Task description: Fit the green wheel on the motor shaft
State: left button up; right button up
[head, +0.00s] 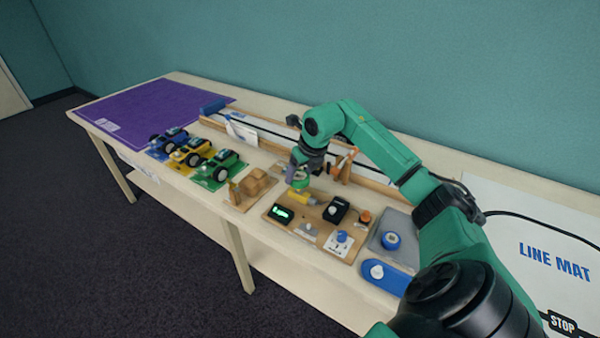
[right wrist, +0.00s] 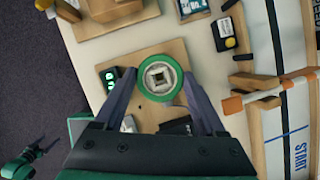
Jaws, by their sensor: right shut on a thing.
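The green wheel (head: 299,181) is between the fingers of my right gripper (head: 300,168), above the wooden board (head: 318,239). The right wrist view shows the wheel (right wrist: 143,78) as a green ring with a pale hub and a square centre, gripped from both sides. A yellow motor (head: 301,198) sits on the board just below the wheel in the head view. I cannot make out its shaft, or whether the wheel touches it. My left gripper (right wrist: 46,146) shows small at the lower left of the right wrist view, its dark fingers apart and empty.
The board carries a lit green display (head: 281,213), a black module (head: 336,209) and a blue knob (head: 342,236). Several small cars (head: 192,152) stand left. A wooden-railed track (head: 270,140) runs behind. The purple mat (head: 145,107) is mostly clear.

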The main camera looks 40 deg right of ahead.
jog(key=shift+f+b, duration=0.95)
jog(key=shift+f, duration=0.55)
dwell(1.7)
jog(key=o, duration=1.3)
jog(key=shift+c, duration=0.2)
notch_tip(320, 180, up, 8)
jog(key=p, duration=0.6)
jog(key=shift+f, duration=0.1)
